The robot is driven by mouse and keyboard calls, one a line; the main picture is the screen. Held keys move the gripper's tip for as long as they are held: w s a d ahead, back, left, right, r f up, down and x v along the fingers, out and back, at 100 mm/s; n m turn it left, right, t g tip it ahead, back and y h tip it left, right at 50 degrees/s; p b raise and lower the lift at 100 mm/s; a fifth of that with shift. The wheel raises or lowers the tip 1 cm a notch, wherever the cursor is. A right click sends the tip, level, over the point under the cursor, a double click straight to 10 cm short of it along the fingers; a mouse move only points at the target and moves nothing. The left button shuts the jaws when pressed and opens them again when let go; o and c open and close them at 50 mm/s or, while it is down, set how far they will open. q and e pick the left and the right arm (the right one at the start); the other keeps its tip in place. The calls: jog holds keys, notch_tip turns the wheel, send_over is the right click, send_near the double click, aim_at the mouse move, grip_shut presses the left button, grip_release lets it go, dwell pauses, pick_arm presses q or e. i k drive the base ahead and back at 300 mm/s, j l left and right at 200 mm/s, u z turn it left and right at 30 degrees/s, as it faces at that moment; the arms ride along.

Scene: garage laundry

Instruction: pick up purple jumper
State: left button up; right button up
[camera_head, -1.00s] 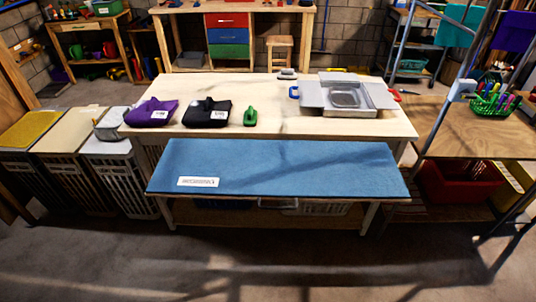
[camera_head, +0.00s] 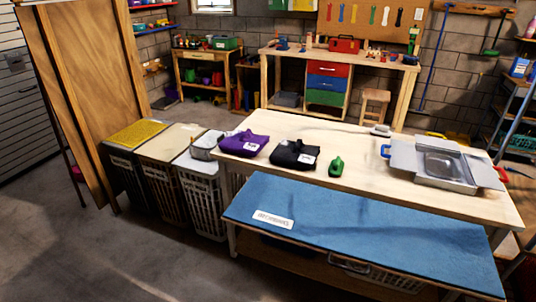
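The purple jumper (camera_head: 244,143) lies folded on the left end of the wooden table (camera_head: 340,190), with a small white label on its front. A black folded garment (camera_head: 295,154) with a similar label lies just right of it. Neither of my grippers shows in the head view.
A blue ironing-type mat (camera_head: 365,238) covers a lower bench before the table. A green object (camera_head: 337,167) and a grey metal tray (camera_head: 445,163) are on the table. Laundry hampers (camera_head: 165,190) stand left. Open concrete floor (camera_head: 90,260) lies front left.

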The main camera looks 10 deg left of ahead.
aim_at(237, 141)
jog(key=i+j, duration=0.25)
jog(key=j, duration=0.15)
jog(key=i+j, duration=0.25)
jog(key=j, duration=0.15)
jog(key=i+j, duration=0.5)
jog(key=j, duration=0.25)
